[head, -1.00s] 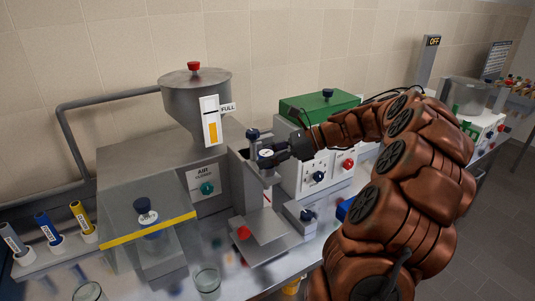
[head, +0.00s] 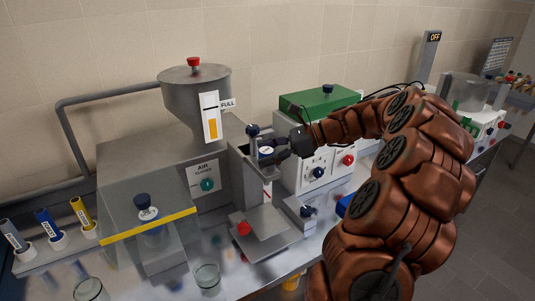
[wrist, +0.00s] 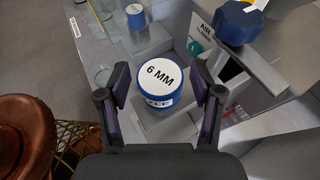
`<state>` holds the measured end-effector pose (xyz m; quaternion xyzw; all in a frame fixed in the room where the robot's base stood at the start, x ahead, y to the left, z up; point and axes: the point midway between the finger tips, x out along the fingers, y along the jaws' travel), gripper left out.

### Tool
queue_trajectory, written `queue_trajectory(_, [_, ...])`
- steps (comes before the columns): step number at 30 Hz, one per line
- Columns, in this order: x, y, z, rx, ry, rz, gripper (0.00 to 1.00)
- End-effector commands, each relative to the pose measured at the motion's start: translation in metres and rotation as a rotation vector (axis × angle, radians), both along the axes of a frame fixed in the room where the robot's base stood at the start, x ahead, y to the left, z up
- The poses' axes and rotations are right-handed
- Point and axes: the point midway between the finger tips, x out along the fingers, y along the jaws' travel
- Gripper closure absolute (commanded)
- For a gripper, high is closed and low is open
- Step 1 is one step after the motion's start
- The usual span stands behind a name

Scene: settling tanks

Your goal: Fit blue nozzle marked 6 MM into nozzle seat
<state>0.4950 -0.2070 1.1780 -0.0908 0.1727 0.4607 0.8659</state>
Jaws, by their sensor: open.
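The blue nozzle marked 6 MM (wrist: 157,76) stands upright between my fingers in the wrist view, its white top facing the camera. In the head view its pale top (head: 266,150) shows at the bracket below the hopper. My gripper (wrist: 160,84) is open, with one finger on each side of the nozzle and visible gaps. In the head view my gripper (head: 276,152) reaches in from the right. The nozzle's lower end and the nozzle seat are hidden, so I cannot tell how deep the nozzle sits.
A dark blue knob (head: 252,130) stands close beside my fingers. A steel hopper (head: 196,95) is above left, with a green AIR knob (head: 207,185) below it. A box with a green lid (head: 319,101) is behind my gripper. Several coloured tubes (head: 48,224) stand far left.

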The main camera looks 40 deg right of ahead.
Motion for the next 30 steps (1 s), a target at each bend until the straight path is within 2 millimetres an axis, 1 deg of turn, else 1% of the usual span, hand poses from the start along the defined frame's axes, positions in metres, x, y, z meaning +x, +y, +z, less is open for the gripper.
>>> queue_trajectory(2, [0.000,0.000,0.005,-0.002,-0.001,0.000,0.34])
queue_trajectory(8, [-0.012,-0.021,0.011,-0.004,-0.002,-0.005,0.34])
queue_trajectory(18, [-0.037,-0.058,0.030,-0.005,-0.002,-0.005,0.34])
queue_trajectory(25, [-0.051,-0.078,0.042,-0.004,-0.002,-0.005,0.34])
queue_trajectory(30, [-0.058,-0.087,0.047,0.000,0.000,0.000,0.34])
